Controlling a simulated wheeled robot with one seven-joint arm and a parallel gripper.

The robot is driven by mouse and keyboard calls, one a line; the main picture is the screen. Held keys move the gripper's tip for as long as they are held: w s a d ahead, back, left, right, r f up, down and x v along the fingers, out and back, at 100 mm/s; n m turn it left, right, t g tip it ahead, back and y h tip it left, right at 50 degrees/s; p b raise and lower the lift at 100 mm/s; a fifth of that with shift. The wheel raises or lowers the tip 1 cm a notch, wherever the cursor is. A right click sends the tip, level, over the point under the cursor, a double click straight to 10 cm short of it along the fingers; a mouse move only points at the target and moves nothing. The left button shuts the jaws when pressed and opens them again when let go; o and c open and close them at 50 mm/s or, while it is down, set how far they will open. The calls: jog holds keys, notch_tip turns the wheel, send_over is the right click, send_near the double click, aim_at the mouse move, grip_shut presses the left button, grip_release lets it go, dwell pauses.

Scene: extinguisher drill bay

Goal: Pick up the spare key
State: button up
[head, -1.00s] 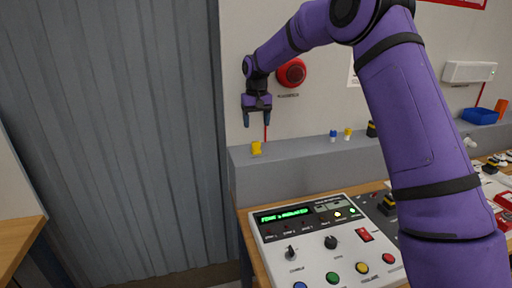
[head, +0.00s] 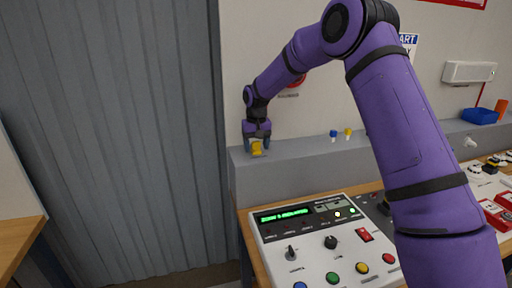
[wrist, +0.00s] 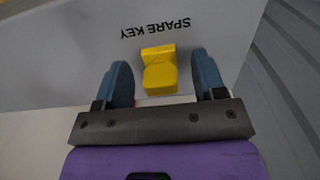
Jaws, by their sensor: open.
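The spare key is a small yellow piece (head: 257,147) on the left end of the grey ledge (head: 300,150). In the wrist view the yellow key (wrist: 159,72) shows below the printed words SPARE KEY, which appear upside down. My gripper (head: 257,148) is right at the key. In the wrist view its two blue fingers (wrist: 164,80) are apart, one on each side of the key, with a gap on both sides. The jaws are open and hold nothing.
A control panel (head: 325,245) with knobs and coloured buttons sits on the table below the ledge. A blue piece (head: 333,135) and another yellow piece (head: 348,133) stand farther right on the ledge. A blue tray (head: 479,116) is at far right. A corrugated grey wall (head: 110,130) is at left.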

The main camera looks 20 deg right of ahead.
jog(key=shift+c, duration=0.2)
jog(key=c, duration=1)
jog(key=shift+o, duration=0.2)
jog(key=shift+r, duration=0.15)
